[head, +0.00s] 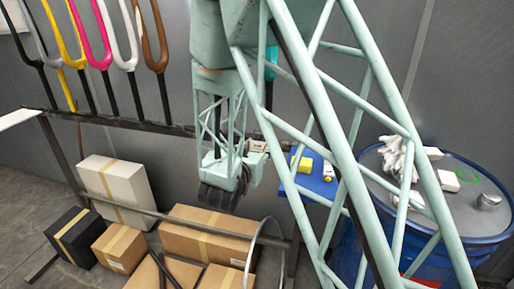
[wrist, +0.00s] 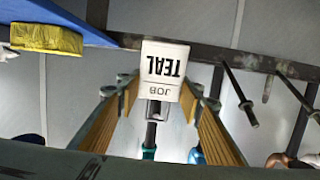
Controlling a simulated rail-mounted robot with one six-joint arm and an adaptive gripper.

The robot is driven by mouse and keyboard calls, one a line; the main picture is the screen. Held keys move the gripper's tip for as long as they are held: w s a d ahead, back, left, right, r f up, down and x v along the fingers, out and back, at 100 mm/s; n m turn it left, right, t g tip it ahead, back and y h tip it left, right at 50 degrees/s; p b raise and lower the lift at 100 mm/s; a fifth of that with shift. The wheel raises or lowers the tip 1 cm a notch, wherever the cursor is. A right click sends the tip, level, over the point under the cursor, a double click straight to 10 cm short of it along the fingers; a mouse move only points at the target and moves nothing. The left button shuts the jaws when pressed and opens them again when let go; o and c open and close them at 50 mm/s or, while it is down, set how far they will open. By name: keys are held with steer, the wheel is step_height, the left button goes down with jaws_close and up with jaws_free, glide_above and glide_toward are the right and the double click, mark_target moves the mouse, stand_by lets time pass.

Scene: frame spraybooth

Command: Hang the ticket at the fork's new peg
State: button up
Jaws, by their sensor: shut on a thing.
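The white ticket (wrist: 165,68), printed "JOB TEAL" and upside down in the wrist view, is between the tips of my gripper (wrist: 160,90). The gripper is shut on it. Just below the ticket in that view are a dark stem and a teal fork part (wrist: 149,151). In the head view a strip of the teal fork (head: 271,65) shows behind my arm. Dark pegs (wrist: 240,100) stick out from the rail (wrist: 255,62). Whether the ticket touches a peg is unclear.
Several coloured forks (head: 105,50) hang left of my gripper. A blue tray (head: 318,183) with a yellow block (head: 303,164) is close on its right. A blue drum (head: 462,220) with gloves (head: 397,157) stands farther right. Cardboard boxes (head: 211,240) crowd the floor below.

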steer(key=shift+w+d+f+b, duration=0.1)
steer(key=shift+w+f+b, duration=0.25)
steer(key=shift+f+b, duration=0.25)
steer(key=shift+w+d+f+b, duration=0.1)
steer(key=shift+w+f+b, duration=0.2)
steer(key=shift+f+b, duration=0.25)
steer(key=shift+f, duration=0.2)
stand_by(0.3)
steer(key=o, duration=0.9)
steer(key=shift+v, duration=5.95)
steer(key=shift+a+r, duration=0.1)
